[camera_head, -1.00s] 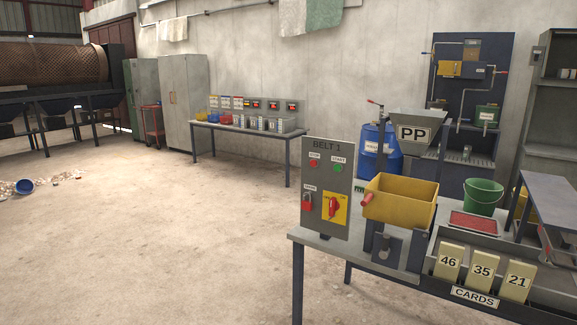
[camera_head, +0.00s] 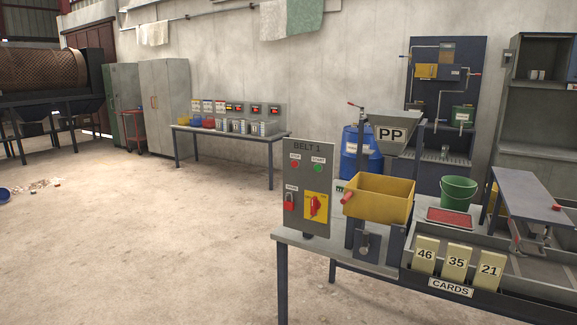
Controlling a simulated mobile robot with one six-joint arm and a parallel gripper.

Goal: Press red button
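A grey control panel (camera_head: 308,190) labelled BELT 1 stands upright at the left end of the near bench. A small red button (camera_head: 294,164) sits at its upper left under a small label. A green button (camera_head: 318,167) labelled START is to its right. Lower down are a red padlock (camera_head: 290,201) on the left and a red rotary switch (camera_head: 315,206) on a yellow plate. My gripper is not in view, so its state and distance from the panel do not show.
The near bench (camera_head: 300,240) holds a yellow bin (camera_head: 380,197), a PP hopper (camera_head: 391,133), a green bucket (camera_head: 458,192) and numbered cards (camera_head: 457,260). A far table (camera_head: 225,131) carries several meters. The concrete floor (camera_head: 140,235) left of the bench is mostly clear, with a blue bucket and scattered bits.

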